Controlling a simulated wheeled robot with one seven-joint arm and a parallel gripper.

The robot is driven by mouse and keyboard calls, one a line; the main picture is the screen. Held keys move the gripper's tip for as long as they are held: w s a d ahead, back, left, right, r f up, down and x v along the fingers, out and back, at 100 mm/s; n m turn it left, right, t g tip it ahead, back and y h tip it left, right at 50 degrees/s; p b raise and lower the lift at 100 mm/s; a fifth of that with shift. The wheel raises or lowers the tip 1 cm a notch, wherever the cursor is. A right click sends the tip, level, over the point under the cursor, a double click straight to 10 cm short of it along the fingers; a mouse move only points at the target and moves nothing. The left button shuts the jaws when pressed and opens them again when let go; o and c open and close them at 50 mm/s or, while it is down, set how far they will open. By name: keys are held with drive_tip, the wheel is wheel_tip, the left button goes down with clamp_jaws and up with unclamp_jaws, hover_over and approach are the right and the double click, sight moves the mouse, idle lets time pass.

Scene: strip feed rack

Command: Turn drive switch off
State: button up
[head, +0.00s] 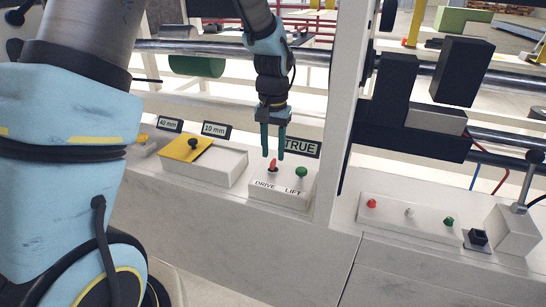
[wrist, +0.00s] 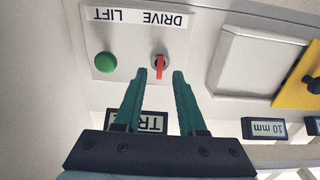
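The drive switch is a small red lever (head: 272,164) on a white panel (head: 283,195) above the label DRIVE. In the wrist view the red lever (wrist: 160,68) stands on a round grey base, beside the upside-down label DRIVE. A green LIFT button (head: 301,172) sits to its right in the head view and also shows in the wrist view (wrist: 106,62). My gripper (head: 273,155) is open, with its teal fingers pointing down just above the lever. In the wrist view the fingertips (wrist: 160,74) lie on either side of the lever, with gaps; contact cannot be told.
A TRUE display (head: 300,147) stands behind the panel. To the left is a yellow plate (head: 185,147) with a black knob, and 10 mm (head: 216,130) and 40 mm (head: 169,124) displays. A white upright post (head: 341,110) stands close on the right, then another button panel (head: 405,219).

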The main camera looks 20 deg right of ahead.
sight(273, 165)
drive_tip(key=shift+f, duration=1.3)
drive_tip(key=shift+c, duration=0.2)
clamp_jaws()
